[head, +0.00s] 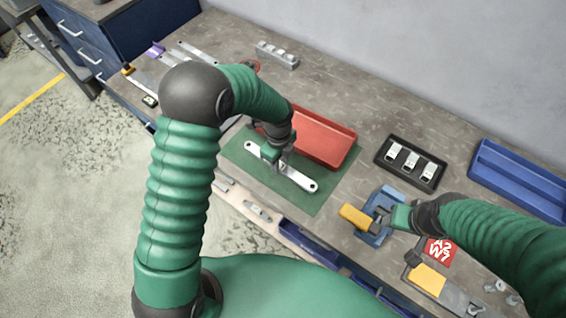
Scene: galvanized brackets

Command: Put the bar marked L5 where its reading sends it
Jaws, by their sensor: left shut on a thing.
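A pale metal bar (298,178) with a round hole near each end lies across or just above the green mat (317,205). I cannot tell whether it touches the mat, and no L5 mark is legible on it. My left gripper (273,158) is shut on this bar, a little left of its middle, and hides part of it. My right gripper (386,219) is at a blue fixture (373,238) with a yellow-orange part (355,216). Its fingers are too small and dark to read.
A red tray (345,150) stands behind the mat. A black tray (428,184) with three pale pieces and a blue tray (540,207) are to the right. A red card (440,250) marked A2 W7 lies near the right arm. A grey holed block (277,55) stands at the back.

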